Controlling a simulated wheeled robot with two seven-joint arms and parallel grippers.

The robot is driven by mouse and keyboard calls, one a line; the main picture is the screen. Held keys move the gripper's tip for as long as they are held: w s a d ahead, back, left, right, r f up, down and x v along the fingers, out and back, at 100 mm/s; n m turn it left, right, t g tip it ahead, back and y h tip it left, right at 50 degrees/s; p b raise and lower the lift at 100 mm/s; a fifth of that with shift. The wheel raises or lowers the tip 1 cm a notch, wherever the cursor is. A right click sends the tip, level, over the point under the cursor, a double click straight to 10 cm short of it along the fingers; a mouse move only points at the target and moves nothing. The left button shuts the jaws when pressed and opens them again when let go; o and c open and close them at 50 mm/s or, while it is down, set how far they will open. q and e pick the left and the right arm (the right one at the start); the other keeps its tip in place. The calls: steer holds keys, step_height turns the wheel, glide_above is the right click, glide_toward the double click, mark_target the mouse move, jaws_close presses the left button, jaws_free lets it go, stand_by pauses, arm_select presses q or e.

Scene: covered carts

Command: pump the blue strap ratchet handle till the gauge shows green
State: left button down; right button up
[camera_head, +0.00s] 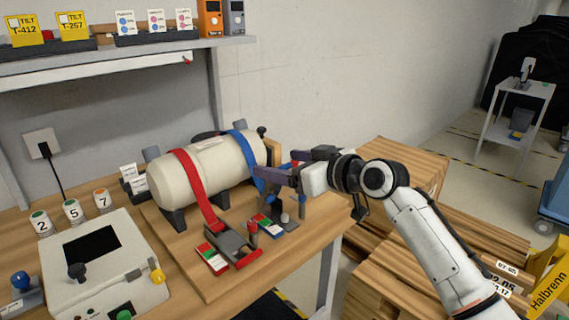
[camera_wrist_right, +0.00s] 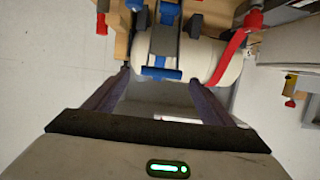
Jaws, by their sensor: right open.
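A cream cylinder (camera_head: 205,172) lies on a wooden board, with a red strap (camera_head: 188,172) and a blue strap (camera_head: 243,150) over it. My right gripper (camera_head: 264,178) is open beside the blue strap, at the cylinder's right end. In the right wrist view a blue handle bar (camera_wrist_right: 161,73) lies across the gap between the fingertips, apparently not clamped. The blue strap's ratchet is partly hidden by the gripper in the head view. A small gauge plate with blue, green and red (camera_head: 267,224) lies below the gripper; its reading is too small to tell. My left gripper is not in view.
The red strap's ratchet (camera_head: 235,243) and its red and green plate (camera_head: 212,259) sit just left of the blue gauge plate. A control box (camera_head: 100,255) and numbered cups (camera_head: 72,210) stand at left. Wooden crates (camera_head: 400,165) stand at right below my arm.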

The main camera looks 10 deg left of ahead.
steer(key=shift+d, duration=0.1)
steer(key=v, duration=1)
steer(key=shift+s+b, duration=0.15)
steer(key=shift+b, duration=0.3)
